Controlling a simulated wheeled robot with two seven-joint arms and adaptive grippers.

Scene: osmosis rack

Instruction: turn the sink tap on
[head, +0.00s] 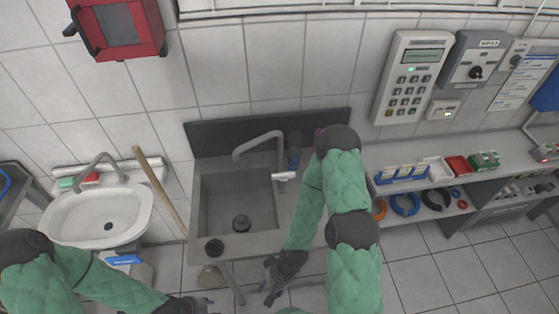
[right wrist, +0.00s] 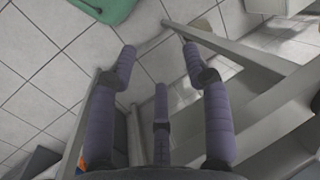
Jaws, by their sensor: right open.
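The grey steel sink (head: 205,215) stands against the tiled wall in the middle of the head view. Its gooseneck tap (head: 262,140) rises at the back right of the bowl, with a pale lever-like part (head: 284,176) near its base. My right gripper (head: 270,284) is below the sink's front edge, apart from the tap. In the right wrist view it (right wrist: 160,60) is open, with nothing between its fingers. My left gripper (head: 203,307) is cut off at the bottom edge, so its jaws are unclear. The right wrist view does not show the tap.
A white washbasin (head: 70,218) with its own tap (head: 98,165) is at the left. A wooden handle (head: 165,195) leans between the basins. A shelf (head: 400,187) with small boxes is at the right.

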